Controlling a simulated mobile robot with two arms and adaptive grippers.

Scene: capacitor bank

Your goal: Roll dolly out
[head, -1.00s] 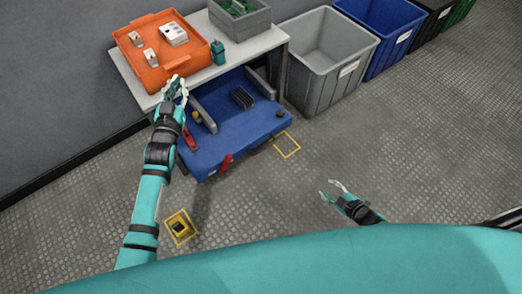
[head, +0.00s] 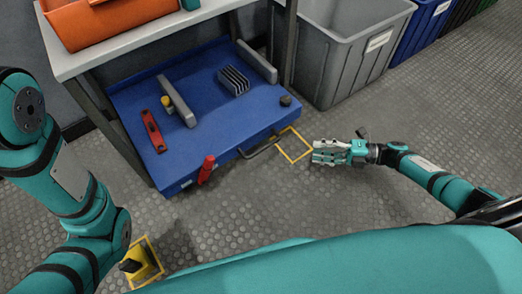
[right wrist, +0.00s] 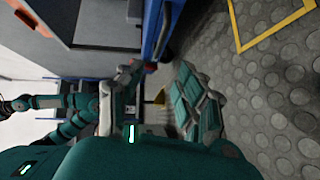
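The blue dolly (head: 225,118) sits on the floor under the bench, its front part sticking out. A dark bar handle (head: 262,147) is at its front edge, and a red lever (head: 206,170) stands near its front left corner. My right gripper (head: 314,152) is to the right of the handle, apart from it, with fingers pointing left. A small gap shows between its fingers and it looks open and empty. Its fingers also show in the right wrist view (right wrist: 198,98). My left arm (head: 75,190) is folded at the left; its gripper is outside the head view.
The dolly carries a red tool (head: 154,131), grey bars, a yellow-capped knob and a finned dark block (head: 234,80). A yellow floor marking (head: 297,155) is beside the handle. A grey bin (head: 345,55) stands behind right. Floor between is clear.

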